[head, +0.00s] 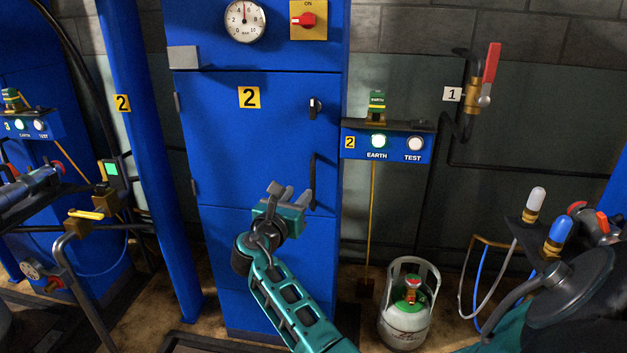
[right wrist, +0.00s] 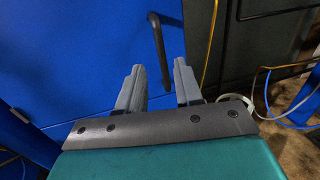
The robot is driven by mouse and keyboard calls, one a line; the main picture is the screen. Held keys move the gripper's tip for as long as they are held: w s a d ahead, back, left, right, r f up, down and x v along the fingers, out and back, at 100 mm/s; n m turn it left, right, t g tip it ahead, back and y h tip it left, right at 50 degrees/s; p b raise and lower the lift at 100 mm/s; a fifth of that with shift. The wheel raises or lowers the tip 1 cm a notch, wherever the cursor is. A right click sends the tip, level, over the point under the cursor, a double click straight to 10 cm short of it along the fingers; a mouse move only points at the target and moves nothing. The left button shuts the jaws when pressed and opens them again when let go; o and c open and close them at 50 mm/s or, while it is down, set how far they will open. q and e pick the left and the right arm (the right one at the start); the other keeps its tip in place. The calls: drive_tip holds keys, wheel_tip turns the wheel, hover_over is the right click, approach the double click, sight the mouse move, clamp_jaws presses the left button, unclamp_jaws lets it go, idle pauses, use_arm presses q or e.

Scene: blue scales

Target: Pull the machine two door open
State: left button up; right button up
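The machine two door (head: 240,150) is a blue panel with a yellow "2" label (head: 249,97). It looks shut, flush in the blue cabinet. Its black vertical bar handle (head: 312,180) is at the door's right side, below a small dark latch (head: 315,106). My right gripper (head: 289,193) is in front of the door, just left of the handle's lower part in the head view. In the right wrist view its two grey fingers (right wrist: 158,82) are apart with nothing between them. The handle (right wrist: 158,48) shows beyond the fingertips, apart from them. My left gripper is not in view.
A blue box with EARTH and TEST lights (head: 388,143) is right of the cabinet. A gas cylinder (head: 404,320) stands on the floor at right. A blue post (head: 150,150) and brown pipework (head: 84,214) are at left. A red-handled valve (head: 490,72) is on the wall.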

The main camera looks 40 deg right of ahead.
sight(312, 177)
drive_tip(key=b+x, duration=0.3)
drive_tip(key=x, duration=0.6)
drive_tip(key=shift+w+d+f, duration=0.15)
drive_tip(key=shift+d, duration=0.1)
drive_tip(key=shift+w+d, duration=0.2)
drive_tip(key=shift+d, duration=0.25)
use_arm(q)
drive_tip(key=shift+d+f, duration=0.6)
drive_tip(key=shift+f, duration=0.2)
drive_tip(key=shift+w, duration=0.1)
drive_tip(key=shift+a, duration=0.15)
use_arm(e)
clamp_jaws()
